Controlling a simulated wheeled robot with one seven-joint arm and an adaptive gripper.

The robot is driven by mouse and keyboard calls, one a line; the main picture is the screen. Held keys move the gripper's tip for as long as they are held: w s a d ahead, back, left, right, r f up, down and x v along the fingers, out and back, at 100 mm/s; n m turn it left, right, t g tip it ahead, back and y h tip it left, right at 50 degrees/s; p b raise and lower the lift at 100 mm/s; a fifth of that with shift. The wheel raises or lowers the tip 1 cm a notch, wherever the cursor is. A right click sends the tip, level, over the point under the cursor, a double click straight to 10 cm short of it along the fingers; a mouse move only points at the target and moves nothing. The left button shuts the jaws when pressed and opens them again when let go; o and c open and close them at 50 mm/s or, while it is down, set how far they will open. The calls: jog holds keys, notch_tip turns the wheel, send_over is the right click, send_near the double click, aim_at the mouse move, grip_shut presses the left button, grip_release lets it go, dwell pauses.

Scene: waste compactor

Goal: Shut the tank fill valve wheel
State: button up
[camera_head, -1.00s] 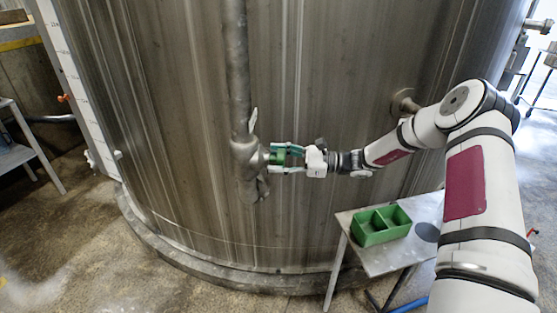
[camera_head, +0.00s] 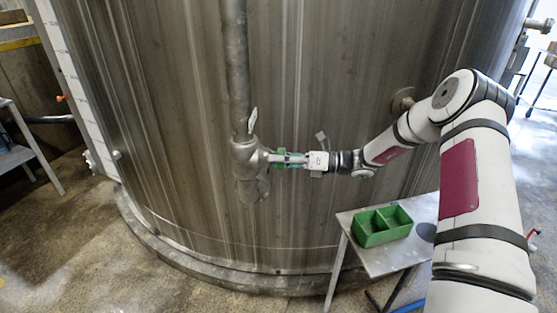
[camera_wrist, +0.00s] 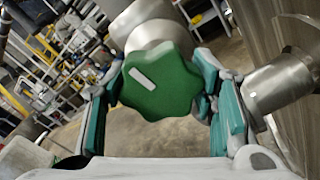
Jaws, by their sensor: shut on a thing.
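The green, lobed valve wheel (camera_wrist: 160,82) with a white bar mark sits on the grey valve body (camera_head: 250,157) on the pipe in front of the tank. My gripper (camera_head: 279,160) reaches it from the right in the head view. In the wrist view its teal fingers (camera_wrist: 162,105) stand on both sides of the wheel, shut on its rim. In the head view the wheel is mostly hidden behind the fingers. The white bar mark lies tilted in the wrist view.
A large steel tank (camera_head: 330,120) stands behind the valve. A vertical pipe (camera_head: 235,70) runs up from it. A metal table (camera_head: 375,262) with a green two-part bin (camera_head: 382,238) stands below my arm. The floor (camera_head: 120,270) at the left is clear.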

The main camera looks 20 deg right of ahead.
jog(key=shift+f+m, duration=0.1)
jog(key=shift+m, duration=0.6)
jog(key=o, duration=1.2)
jog(key=shift+d, duration=0.1)
jog(key=v, duration=1.2)
